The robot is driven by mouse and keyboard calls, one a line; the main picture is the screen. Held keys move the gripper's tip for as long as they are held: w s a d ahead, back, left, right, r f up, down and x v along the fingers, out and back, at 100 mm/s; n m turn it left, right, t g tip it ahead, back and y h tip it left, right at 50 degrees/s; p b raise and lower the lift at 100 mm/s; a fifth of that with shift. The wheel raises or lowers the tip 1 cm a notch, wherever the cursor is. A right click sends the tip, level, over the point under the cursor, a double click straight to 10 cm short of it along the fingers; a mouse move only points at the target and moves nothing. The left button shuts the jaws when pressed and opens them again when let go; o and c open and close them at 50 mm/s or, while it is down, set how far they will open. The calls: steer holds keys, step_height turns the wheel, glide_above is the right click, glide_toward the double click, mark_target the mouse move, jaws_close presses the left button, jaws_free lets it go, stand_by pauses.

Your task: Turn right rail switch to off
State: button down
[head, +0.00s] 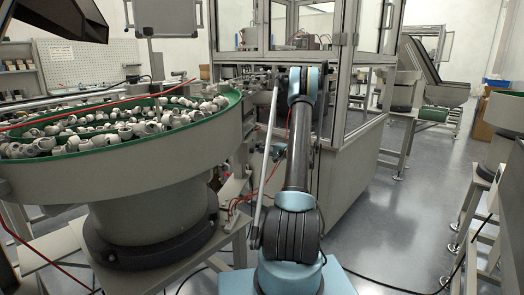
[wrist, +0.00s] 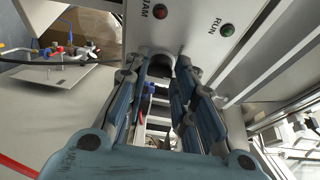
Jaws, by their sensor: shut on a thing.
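My gripper (wrist: 170,64) reaches in from the bottom of the wrist view. Its blue-padded fingers close on a small thing at the lower edge of a grey panel (wrist: 192,42). This appears to be the right rail switch, but the fingertips hide it, so its setting cannot be read. In the head view my arm stretches forward to the machine's frame, and the fingertips are hidden behind the arm.
The panel carries a red JAM light (wrist: 160,11) and a green RUN light (wrist: 227,30). A round feeder bowl (head: 120,165) with white caps stands left of my arm. A glazed machine enclosure (head: 345,150) stands just right of it. Open floor (head: 400,225) lies farther right.

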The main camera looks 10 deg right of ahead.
steer(key=shift+d+f, duration=0.1)
steer(key=c, duration=1.3)
jaws_free()
steer(key=shift+w, duration=0.1)
steer(key=v, duration=1.2)
